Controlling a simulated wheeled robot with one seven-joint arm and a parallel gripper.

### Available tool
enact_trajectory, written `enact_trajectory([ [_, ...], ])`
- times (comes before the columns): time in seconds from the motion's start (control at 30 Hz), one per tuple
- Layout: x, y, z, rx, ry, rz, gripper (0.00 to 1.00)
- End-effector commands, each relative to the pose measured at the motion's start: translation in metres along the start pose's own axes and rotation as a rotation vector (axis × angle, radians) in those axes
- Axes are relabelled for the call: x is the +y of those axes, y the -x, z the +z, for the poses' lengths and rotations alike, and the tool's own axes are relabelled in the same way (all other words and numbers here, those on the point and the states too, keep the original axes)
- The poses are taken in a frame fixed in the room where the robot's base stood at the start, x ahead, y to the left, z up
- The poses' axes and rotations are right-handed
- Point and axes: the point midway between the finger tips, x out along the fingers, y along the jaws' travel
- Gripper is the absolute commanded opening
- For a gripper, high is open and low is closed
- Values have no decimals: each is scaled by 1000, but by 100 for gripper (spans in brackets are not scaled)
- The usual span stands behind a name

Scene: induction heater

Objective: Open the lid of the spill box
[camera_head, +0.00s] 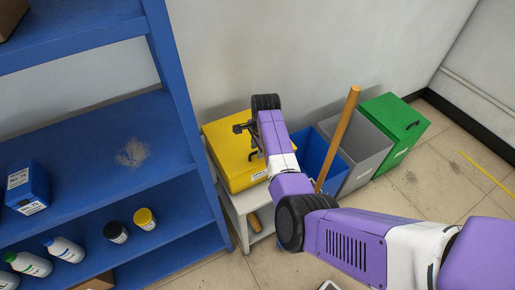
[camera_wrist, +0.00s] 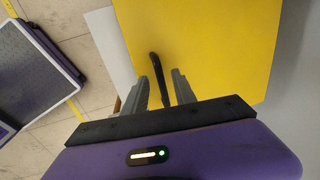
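The yellow spill box (camera_head: 228,160) stands on a small white table by the wall, with its lid closed. A dark curved handle (camera_head: 256,154) shows on its front side. In the wrist view the yellow surface of the box (camera_wrist: 220,45) fills the upper middle, and the black handle (camera_wrist: 156,68) lies in the picture between my two grey fingers. My gripper (camera_wrist: 162,84) is open, with a gap to either side of the handle. I cannot tell how deep the handle reaches between the fingers. In the head view my wrist hides part of the box, and the fingers are hard to make out.
Blue (camera_head: 313,150), grey (camera_head: 367,155) and green (camera_head: 398,118) bins stand right of the box. A wooden handle (camera_head: 340,135) leans up from the bins near my arm. A blue shelf (camera_head: 180,90) with bottles is close on the left. The white table (camera_head: 246,203) supports the box.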

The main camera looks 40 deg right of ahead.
Motion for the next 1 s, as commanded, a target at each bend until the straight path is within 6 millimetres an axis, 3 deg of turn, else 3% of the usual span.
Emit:
enact_trajectory([
  [0.1, 0, 0, 0, 0, 0, -1, 31],
  [0.27, 0, 0, 0, 0, 0, -1, 0],
  [1.0, 0, 0, 0, 0, 1, 2, 0],
])
